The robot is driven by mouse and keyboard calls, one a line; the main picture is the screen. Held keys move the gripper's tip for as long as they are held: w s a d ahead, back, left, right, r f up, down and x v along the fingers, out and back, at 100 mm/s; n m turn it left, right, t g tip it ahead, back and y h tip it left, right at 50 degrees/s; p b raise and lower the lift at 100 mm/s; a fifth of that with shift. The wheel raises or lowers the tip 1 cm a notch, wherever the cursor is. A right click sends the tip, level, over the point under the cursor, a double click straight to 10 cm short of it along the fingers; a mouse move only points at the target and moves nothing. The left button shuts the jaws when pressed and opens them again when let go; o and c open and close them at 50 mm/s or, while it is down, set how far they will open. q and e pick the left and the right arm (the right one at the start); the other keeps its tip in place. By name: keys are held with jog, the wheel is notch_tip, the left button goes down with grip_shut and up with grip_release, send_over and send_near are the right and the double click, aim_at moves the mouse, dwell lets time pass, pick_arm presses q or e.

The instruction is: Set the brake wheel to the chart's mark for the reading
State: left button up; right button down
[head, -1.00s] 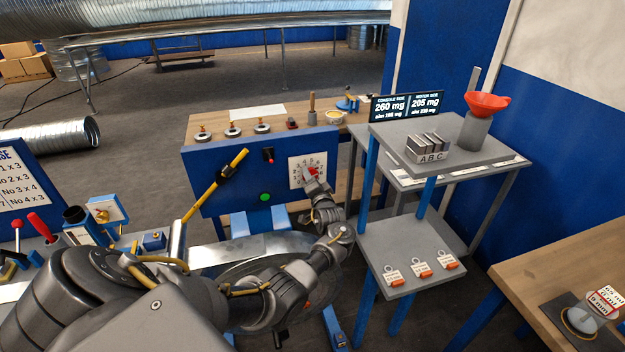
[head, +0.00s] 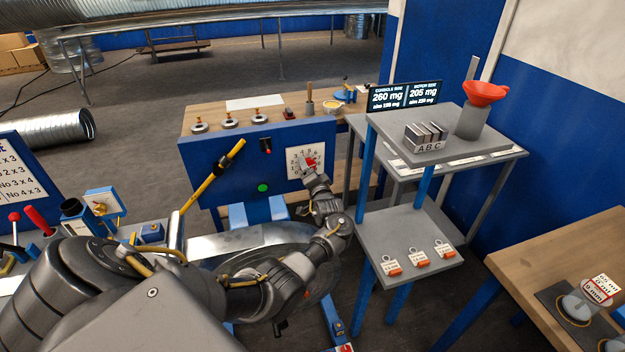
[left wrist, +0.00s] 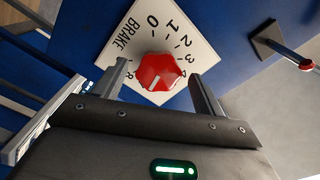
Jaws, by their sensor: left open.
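The brake wheel is a red faceted knob (head: 311,162) on a white dial plate (head: 293,155) on the blue panel. In the left wrist view the knob (left wrist: 160,72) has a pale line on its face, and the plate (left wrist: 134,35) reads BRAKE, with 0, 1, 2, 3 visible and a partly hidden mark. My left gripper (head: 313,173) is at the dial; in the left wrist view its open fingers (left wrist: 160,80) stand either side of the knob, apart from it. A chart board (head: 18,172) at the left edge is cut off. A dark screen (head: 404,96) reads console side 260 mg, motor side 205 mg.
The panel has a green button (head: 263,188) and a yellow lever (head: 198,192). A grey stand right of my arm bears lettered blocks (head: 427,136) above and tags (head: 418,257) below. A red funnel (head: 485,92) stands behind. A wooden table (head: 540,250) is at right.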

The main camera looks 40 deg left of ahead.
pick_arm(q)
jog(key=b+v, duration=0.1)
jog(key=v, duration=0.9)
